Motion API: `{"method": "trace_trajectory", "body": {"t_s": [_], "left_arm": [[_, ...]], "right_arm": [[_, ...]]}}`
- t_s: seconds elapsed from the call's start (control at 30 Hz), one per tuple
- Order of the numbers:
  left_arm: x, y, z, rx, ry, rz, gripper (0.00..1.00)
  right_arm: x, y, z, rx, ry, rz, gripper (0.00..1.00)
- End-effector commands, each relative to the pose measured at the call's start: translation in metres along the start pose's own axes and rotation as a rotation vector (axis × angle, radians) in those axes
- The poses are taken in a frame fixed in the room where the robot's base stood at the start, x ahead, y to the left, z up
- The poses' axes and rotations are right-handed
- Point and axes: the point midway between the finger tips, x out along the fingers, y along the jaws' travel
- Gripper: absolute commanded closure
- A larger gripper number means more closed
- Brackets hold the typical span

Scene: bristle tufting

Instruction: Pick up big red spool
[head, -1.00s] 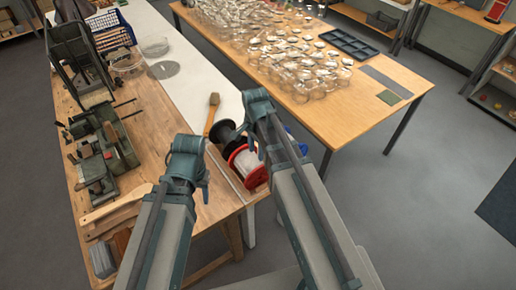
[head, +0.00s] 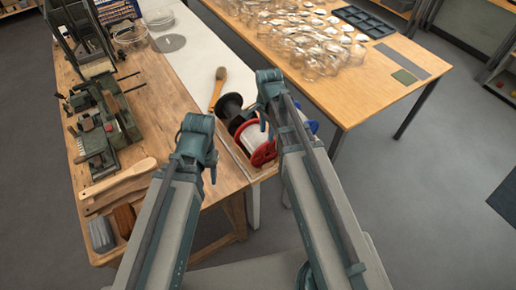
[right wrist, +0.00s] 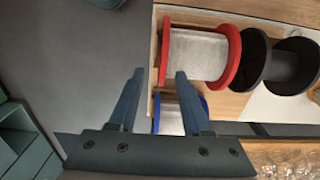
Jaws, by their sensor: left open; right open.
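The big red spool (head: 258,143) has red flanges and pale winding. It lies on its side in a shallow wooden tray (head: 237,158) at the workbench's right edge, partly hidden by my right arm in the head view. In the right wrist view the red spool (right wrist: 194,54) lies just beyond the fingertips. My right gripper (head: 267,118) is open and empty above the tray; its two fingers (right wrist: 160,74) show apart in the wrist view, the right one near the spool's lower edge. My left gripper (head: 213,168) is open and empty, left of the spool over the bench edge.
A black spool (right wrist: 278,62) lies beside the red one, and a blue-flanged spool (right wrist: 171,115) shows behind the right fingers. A wooden-handled brush (head: 217,90) lies behind the spools. Glass jars (head: 310,45) crowd the other table. Wooden paddles (head: 118,180) lie left.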

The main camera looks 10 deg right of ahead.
Motion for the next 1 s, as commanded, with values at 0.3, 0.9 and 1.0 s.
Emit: {"method": "trace_trajectory", "body": {"t_s": [0.3, 0.9, 1.0], "left_arm": [[0.015, 0.001, -0.001, 0.0, 0.0, 0.0, 0.5], [0.068, 0.006, -0.004, -0.002, 0.0, 0.0, 0.5], [0.067, 0.006, -0.004, -0.002, 0.0, 0.0, 0.5]], "right_arm": [[0.015, 0.0, 0.0, 0.0, 0.0, 0.0, 0.51], [0.068, -0.008, -0.009, 0.0, 0.0, 0.0, 0.51], [0.067, -0.008, -0.009, 0.0, 0.0, 0.0, 0.51]]}}
